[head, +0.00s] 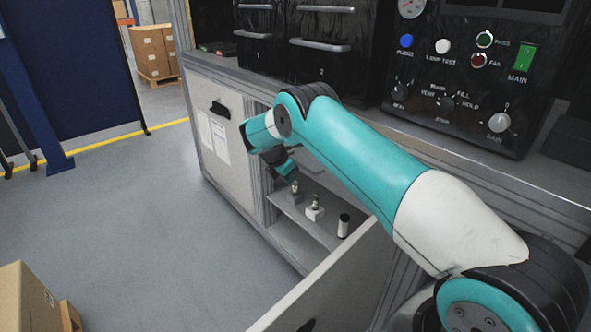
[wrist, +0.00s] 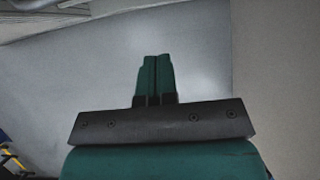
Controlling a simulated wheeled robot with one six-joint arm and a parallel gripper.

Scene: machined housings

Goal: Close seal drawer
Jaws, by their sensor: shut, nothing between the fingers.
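My gripper (wrist: 154,78) is shut and empty, its teal fingertips together in front of a plain pale grey surface (wrist: 215,60) in the wrist view. In the head view my gripper (head: 283,162) is at the opening of the bench cabinet, partly hidden by my arm. No drawer is readably marked as the seal drawer. Black fronts with metal handles, one marked 1 (head: 262,55) and one marked 2 (head: 310,68), stand on the bench. I see no clear gap at them. My arm hides part of the area below them.
An open cabinet bay has a shelf (head: 290,212) with several small parts. A pale panel (head: 345,275) sticks out at the lower right. A closed door (head: 215,150) with papers is left of the bay. A control panel (head: 470,75) stands at right. The floor (head: 130,240) at left is mostly clear.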

